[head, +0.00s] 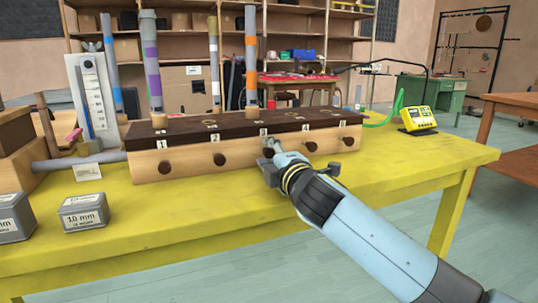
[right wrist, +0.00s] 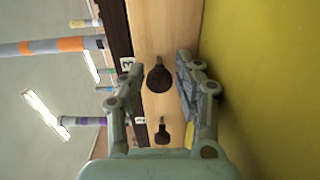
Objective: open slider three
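A long wooden box (head: 190,178) with a dark top stands on the yellow table, with a row of dark round knobs on its front under number labels. The label 3 (right wrist: 127,65) and the dark knob beside it (right wrist: 159,78) show in the right wrist view. My right gripper (right wrist: 158,75) is open, with one finger on each side of that knob and gaps visible. In the head view my right gripper (head: 269,150) covers the third knob. Knob two (head: 219,160) and knob four (head: 311,146) flank it. My left gripper is not in view.
Upright tubes with coloured bands, such as the orange one (head: 251,68), rise from the box top. Grey tins (head: 83,211) stand at the table's left, a yellow device (head: 418,118) at its right. The yellow table front (head: 190,226) is clear.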

